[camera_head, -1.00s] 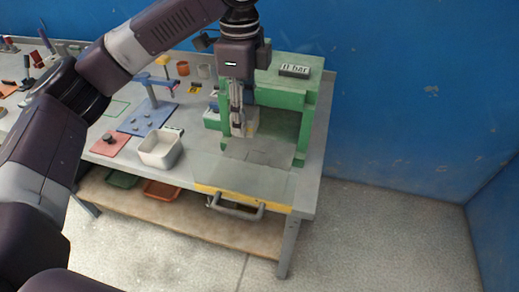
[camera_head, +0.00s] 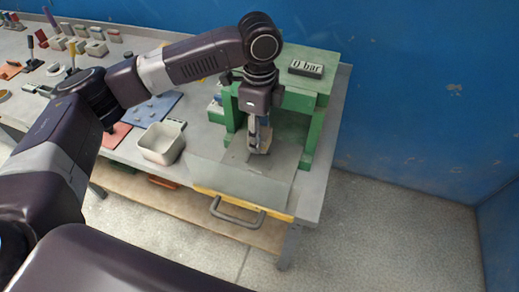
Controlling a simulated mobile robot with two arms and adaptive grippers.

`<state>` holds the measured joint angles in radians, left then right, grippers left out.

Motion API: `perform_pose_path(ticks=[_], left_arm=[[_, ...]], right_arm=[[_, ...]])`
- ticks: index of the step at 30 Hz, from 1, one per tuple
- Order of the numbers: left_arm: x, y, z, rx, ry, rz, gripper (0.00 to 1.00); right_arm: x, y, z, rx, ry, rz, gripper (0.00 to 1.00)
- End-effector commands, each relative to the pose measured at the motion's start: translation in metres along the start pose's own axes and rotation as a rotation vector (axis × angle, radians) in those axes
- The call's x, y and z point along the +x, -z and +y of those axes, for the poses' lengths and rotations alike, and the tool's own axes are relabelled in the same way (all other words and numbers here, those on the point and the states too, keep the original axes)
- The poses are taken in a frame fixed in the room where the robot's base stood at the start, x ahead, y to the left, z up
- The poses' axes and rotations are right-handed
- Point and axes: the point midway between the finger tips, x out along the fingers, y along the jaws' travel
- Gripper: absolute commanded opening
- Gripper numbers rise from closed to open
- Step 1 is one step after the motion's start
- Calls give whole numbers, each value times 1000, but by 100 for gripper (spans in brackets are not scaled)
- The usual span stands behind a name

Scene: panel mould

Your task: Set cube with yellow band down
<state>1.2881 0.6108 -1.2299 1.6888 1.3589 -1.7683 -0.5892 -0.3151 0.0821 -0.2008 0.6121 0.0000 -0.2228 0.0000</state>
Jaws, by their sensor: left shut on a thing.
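My left gripper (camera_head: 260,140) points straight down in front of the green press frame (camera_head: 318,100), low over the grey plate at the press. It is shut on a small pale block, taken as the cube with yellow band (camera_head: 265,145). The fingers hide much of the block, and I cannot make out its band. I cannot tell whether its underside touches the plate. My right gripper is not in view.
A white open bin (camera_head: 162,143) stands left of the press. A pressure sign reading 0 bar (camera_head: 306,68) sits on top of the frame. A drawer handle (camera_head: 237,216) juts from the bench front. Several small parts lie at the far left.

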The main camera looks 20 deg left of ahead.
Motion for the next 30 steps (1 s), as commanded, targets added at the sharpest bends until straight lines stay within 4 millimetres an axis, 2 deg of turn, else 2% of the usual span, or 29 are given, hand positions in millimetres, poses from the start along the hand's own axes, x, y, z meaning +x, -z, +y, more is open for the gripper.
perform_pose_path(ticks=[3, 9, 16, 28, 29, 30], left_arm=[[18, 0, 0, 0, -1, 0, 4], [36, 0, 0, 0, -1, 0, 4], [68, 0, 0, -1, 0, -1, 4], [74, 0, 0, 0, 1, 0, 4], [75, 0, 0, 0, 1, 0, 38], [75, 0, 0, 0, 1, 0, 42]], right_arm=[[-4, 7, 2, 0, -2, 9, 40], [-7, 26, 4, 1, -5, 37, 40], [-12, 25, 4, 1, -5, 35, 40], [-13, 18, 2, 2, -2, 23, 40], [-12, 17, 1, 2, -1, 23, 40], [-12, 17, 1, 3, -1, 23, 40]])
